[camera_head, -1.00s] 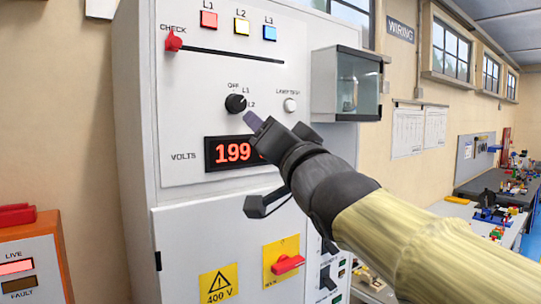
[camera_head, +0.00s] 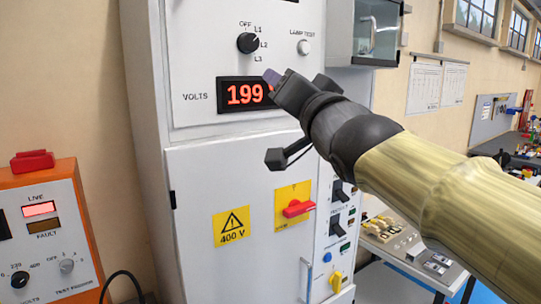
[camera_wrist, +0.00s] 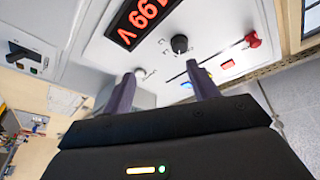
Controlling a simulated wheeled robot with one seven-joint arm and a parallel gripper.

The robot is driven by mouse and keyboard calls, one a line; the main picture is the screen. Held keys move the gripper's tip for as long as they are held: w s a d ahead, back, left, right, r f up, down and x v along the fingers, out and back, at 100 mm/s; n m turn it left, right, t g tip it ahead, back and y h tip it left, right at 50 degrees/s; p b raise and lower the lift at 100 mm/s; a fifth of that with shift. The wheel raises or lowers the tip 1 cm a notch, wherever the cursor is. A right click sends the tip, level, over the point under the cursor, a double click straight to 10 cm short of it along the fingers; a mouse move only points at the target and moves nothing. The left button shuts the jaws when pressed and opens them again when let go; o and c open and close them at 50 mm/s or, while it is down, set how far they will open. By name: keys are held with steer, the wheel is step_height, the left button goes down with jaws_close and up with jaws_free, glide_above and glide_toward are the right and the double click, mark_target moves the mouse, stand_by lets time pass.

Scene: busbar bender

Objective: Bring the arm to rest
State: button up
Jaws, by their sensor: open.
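My gripper (camera_head: 272,78) is in front of the grey cabinet (camera_head: 190,170), just beside the red voltage display (camera_head: 240,94), which reads 199 with its right end hidden behind the gripper. In the wrist view my gripper (camera_wrist: 163,82) has its two purple fingers apart with nothing between them. The black rotary knob (camera_head: 248,43), marked OFF, L1, L2 and L3, is above my gripper; it also shows in the wrist view (camera_wrist: 180,44) beyond the fingers. I cannot tell from the views whether the fingers touch the panel.
A red switch handle (camera_head: 298,208) and a 400 V warning sign (camera_head: 232,228) are on the lower cabinet. An orange test box (camera_head: 50,235) stands at the left. A glass-fronted box (camera_head: 372,32) juts out at upper right. Benches with parts (camera_head: 400,245) stand at the right.

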steer(key=w+d+f+g+h, duration=0.1)
steer(key=d+f+g+h, duration=0.1)
steer(key=f, duration=0.8)
steer(key=w+d+f+g+h, duration=0.2)
steer(key=f+g, duration=0.1)
steer(key=f, duration=0.7)
steer(key=w+d+f+g+h, duration=0.1)
steer(key=d+f+g, duration=0.1)
steer(key=f, duration=0.8)
steer(key=s+d+f+n+g+h, duration=0.1)
steer(key=s+d+f+g, duration=0.1)
steer(key=s+f+g, duration=0.3)
steer(key=s+d+f+n+g, duration=0.2)
steer(key=s+f+g, duration=0.3)
steer(key=s+f, duration=0.7)
step_height(320, 180, down, 8)
steer(key=shift+d+r+h, duration=0.25)
steer(key=shift+d+h, duration=0.15)
steer(key=shift+d, duration=0.25)
steer(key=shift+w, duration=0.1)
steer(key=shift+c, duration=0.2)
